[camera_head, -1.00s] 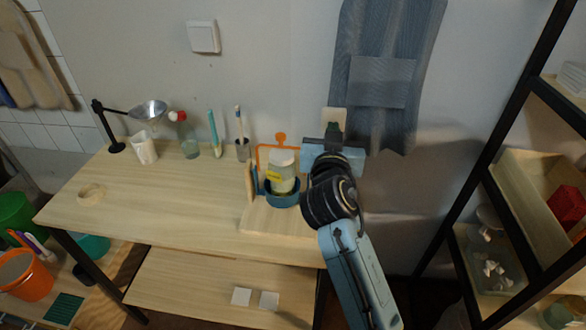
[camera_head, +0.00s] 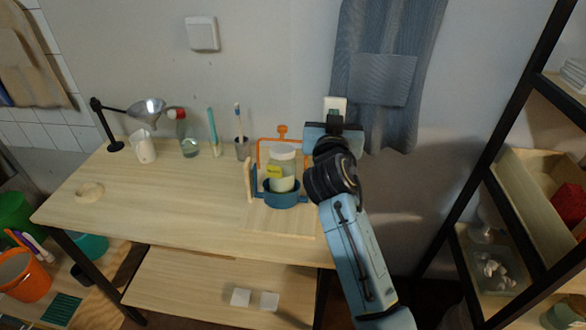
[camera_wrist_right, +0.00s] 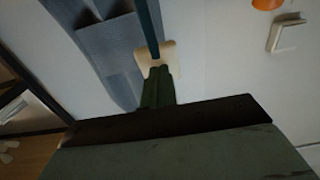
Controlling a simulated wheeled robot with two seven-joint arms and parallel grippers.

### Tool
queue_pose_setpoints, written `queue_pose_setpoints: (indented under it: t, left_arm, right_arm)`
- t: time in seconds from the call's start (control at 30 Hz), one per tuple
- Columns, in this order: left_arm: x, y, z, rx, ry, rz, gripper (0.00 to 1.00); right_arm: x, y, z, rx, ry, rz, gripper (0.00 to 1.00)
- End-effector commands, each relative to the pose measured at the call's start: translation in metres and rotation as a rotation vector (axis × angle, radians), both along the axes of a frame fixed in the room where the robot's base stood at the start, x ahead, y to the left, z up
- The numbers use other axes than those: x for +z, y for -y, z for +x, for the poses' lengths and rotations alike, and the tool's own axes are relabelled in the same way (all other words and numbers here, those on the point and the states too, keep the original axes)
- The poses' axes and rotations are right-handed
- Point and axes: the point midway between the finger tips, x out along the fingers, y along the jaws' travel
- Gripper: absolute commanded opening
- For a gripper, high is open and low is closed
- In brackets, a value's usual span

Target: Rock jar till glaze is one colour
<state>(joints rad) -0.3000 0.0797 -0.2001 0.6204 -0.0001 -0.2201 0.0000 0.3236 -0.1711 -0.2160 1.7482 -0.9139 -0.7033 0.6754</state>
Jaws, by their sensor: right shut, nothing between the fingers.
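A glass jar (camera_head: 284,170) with a pale lid and a yellow label stands about upright in a blue cradle (camera_head: 284,200) on a pale wooden base (camera_head: 270,222). Its contents look pale yellow-green, lighter near the bottom; I cannot tell if they are one colour. An orange frame with a knob (camera_head: 282,130) rises behind the jar. My right gripper (camera_head: 335,112) is shut and empty, right of the orange frame and apart from it, in front of the wall. Its dark fingers (camera_wrist_right: 158,75) also show together in the right wrist view. My left gripper is out of view.
A red-capped bottle (camera_head: 187,140), white cup (camera_head: 144,147), teal stick (camera_head: 214,132) and brush holder (camera_head: 243,149) stand along the back of the table. A blue apron (camera_head: 385,80) hangs behind my gripper; a shelf (camera_head: 510,225) stands right.

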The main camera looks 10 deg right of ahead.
Motion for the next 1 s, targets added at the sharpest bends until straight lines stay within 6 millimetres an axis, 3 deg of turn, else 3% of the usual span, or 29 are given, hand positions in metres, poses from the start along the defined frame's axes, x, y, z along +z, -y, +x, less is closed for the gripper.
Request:
queue_pose_setpoints:
  t: [0.4,0.8,1.0]
  left_arm:
    - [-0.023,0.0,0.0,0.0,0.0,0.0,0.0]
    - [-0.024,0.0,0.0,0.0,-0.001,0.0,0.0]
    - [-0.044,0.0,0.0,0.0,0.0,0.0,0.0]
  right_arm:
    - [-0.012,0.01,0.03,-0.002,0.0,-0.001,0.0]
    - [-0.012,0.011,0.034,-0.002,-0.002,0.0,0.0]
    - [-0.024,0.016,0.05,-0.002,0.001,0.001,0.0]
